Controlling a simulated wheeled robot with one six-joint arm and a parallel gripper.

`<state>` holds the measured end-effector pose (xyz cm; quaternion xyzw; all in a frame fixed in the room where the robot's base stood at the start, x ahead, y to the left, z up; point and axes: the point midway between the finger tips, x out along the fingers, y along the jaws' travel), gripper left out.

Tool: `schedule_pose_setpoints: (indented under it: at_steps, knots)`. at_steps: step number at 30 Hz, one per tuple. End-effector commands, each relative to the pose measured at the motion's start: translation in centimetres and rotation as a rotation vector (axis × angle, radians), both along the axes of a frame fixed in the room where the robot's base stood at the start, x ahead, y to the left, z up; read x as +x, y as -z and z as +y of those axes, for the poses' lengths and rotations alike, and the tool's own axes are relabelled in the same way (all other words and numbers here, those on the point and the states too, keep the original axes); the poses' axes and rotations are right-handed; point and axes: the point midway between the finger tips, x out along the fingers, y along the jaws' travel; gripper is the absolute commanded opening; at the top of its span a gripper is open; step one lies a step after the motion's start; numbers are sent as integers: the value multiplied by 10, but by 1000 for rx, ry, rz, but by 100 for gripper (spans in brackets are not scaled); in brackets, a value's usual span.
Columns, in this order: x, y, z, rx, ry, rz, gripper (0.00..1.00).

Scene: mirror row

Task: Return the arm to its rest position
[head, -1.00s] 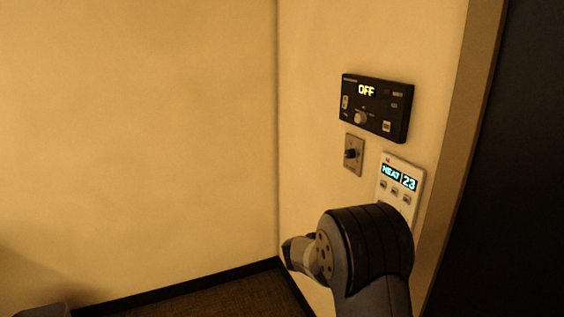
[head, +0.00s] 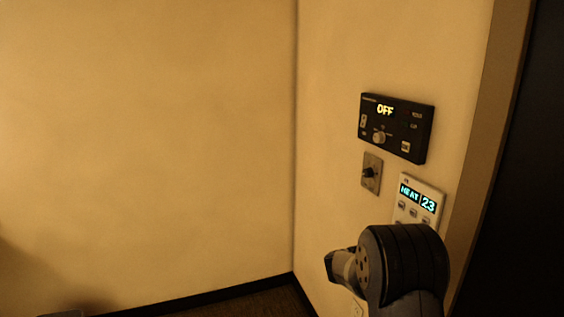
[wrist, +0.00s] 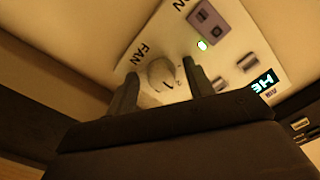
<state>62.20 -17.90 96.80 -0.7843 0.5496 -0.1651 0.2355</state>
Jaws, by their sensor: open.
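In the head view my dark arm fills the lower right and covers the lower part of the white wall thermostat, so my gripper is hidden there. In the wrist view my gripper (wrist: 160,66) is open, its two dark fingers apart. Between them in the picture is a round knob (wrist: 162,74) beside the label FAN on the white thermostat panel (wrist: 235,45). I cannot tell whether the fingers touch the panel. The thermostat (head: 418,196) reads HEAT 23 in the head view.
A black panel (head: 396,126) reading OFF sits above a small metal plate with a dark knob (head: 371,173) on the same wall. A dark opening or surface lies at the far right. Bare wall fills the left.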

Motion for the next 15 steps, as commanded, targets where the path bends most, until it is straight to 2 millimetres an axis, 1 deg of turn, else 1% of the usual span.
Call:
schedule_pose_setpoints:
  at_steps: [5,6,15]
  knots:
    - [0,3,2,17,-1,-48,49]
    - [-2,1,11,16,-4,-44,49]
    - [-23,1,67,16,-4,-43,49]
